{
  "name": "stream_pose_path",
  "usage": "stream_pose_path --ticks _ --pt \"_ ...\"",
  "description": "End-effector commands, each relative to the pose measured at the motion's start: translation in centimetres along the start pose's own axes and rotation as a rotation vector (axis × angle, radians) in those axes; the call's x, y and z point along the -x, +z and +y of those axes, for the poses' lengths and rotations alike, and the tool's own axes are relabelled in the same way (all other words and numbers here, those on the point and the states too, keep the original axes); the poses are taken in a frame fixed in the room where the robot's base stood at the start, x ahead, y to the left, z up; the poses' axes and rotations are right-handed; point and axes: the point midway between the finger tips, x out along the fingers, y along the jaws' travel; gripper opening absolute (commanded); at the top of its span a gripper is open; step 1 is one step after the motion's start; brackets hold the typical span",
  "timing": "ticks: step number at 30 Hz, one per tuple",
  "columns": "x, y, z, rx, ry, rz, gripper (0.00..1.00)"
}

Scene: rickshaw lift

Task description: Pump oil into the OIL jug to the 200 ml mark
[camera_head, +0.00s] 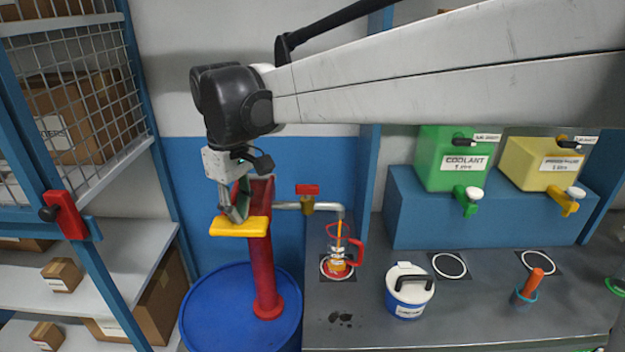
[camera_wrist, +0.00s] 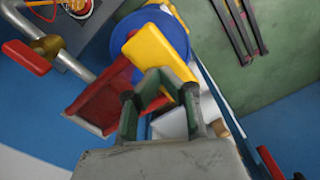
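The clear jug (camera_head: 335,250) with a red rim and handle stands on a ringed mat below the pump spout (camera_head: 338,208). An orange streak runs from the spout into it, and orange shows low inside. The level against the marks is too small to read. The red pump (camera_head: 262,270) rises from a blue drum (camera_head: 200,318) and carries a yellow handle (camera_head: 226,229). My gripper (camera_head: 238,212) is at that handle, its fingertips seeming to meet it. In the wrist view the handle (camera_wrist: 150,50) crosses at the fingertips (camera_wrist: 165,78); whether they clamp it is unclear.
A red valve lever (camera_head: 307,189) sits on the outlet pipe. A white-and-blue tub (camera_head: 407,302), an orange-handled item (camera_head: 527,286) and an empty ringed mat (camera_head: 449,265) are on the bench. Green coolant (camera_head: 450,145) and yellow (camera_head: 530,155) tanks stand behind. Shelving (camera_head: 110,180) is at left.

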Motion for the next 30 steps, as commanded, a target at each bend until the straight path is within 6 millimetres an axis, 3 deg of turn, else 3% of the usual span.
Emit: stream_pose_path --ticks 30 --pt "-4.1 0.0 0.0 0.0 0.0 0.0 0.0"
